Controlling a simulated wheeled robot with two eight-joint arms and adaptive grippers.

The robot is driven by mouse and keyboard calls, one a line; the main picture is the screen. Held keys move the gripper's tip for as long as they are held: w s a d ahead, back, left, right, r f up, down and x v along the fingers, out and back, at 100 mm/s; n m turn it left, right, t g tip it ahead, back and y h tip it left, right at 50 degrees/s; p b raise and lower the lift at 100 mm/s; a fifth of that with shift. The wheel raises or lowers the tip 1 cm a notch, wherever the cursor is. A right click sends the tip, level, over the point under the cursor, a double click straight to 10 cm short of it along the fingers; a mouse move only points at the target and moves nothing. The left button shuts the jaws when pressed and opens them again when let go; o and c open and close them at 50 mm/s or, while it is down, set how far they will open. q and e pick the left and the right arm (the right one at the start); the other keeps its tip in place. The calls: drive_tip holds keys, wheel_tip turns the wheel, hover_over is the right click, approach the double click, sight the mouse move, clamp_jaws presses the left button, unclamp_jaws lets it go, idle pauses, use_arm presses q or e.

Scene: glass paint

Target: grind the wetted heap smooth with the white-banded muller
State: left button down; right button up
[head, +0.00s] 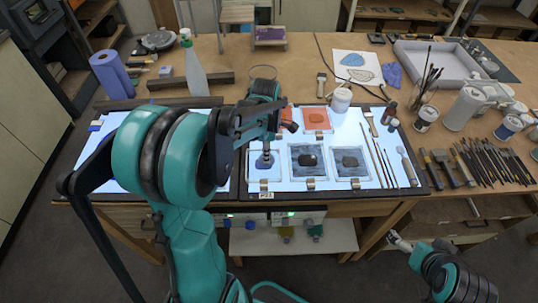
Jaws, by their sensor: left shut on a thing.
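My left gripper (268,139) is over the lit table, shut on a dark muller (266,159). The muller stands upright over the front left glass plate (254,177), which has a blue patch on it. Whether it touches the plate, and whether it has a white band, is too small to tell. The gripper and arm hide part of the muller and the plate's surroundings. Two more plates with dark patches (308,160) (350,161) lie to the right. A plate with orange colour (317,118) lies behind. My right gripper (400,243) is low at the right, off the table; its fingers are unclear.
A white jar (341,100) stands by the orange plate. Thin tools (377,160) lie at the lit panel's right edge. Many brushes (485,160) and jars (425,120) fill the right side. A white bottle (194,72) and blue roll (112,75) stand at the back left.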

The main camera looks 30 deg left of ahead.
use_arm(q)
drive_tip(key=shift+s+a, duration=0.7)
drive_tip(key=shift+a, duration=0.15)
drive_tip(key=shift+s+a, duration=0.15)
drive_tip(key=shift+s, duration=0.75)
drive_tip(key=shift+s+d, duration=0.2)
drive_tip(key=shift+d, duration=0.6)
drive_tip(key=shift+w+d, duration=0.6)
drive_tip(key=shift+d, duration=0.35)
drive_tip(key=shift+w+d, duration=0.15)
drive_tip(key=shift+w, duration=0.8)
drive_tip(key=shift+r+p, duration=1.8)
drive_tip(key=shift+r, duration=0.7)
drive_tip(key=shift+r, duration=0.1)
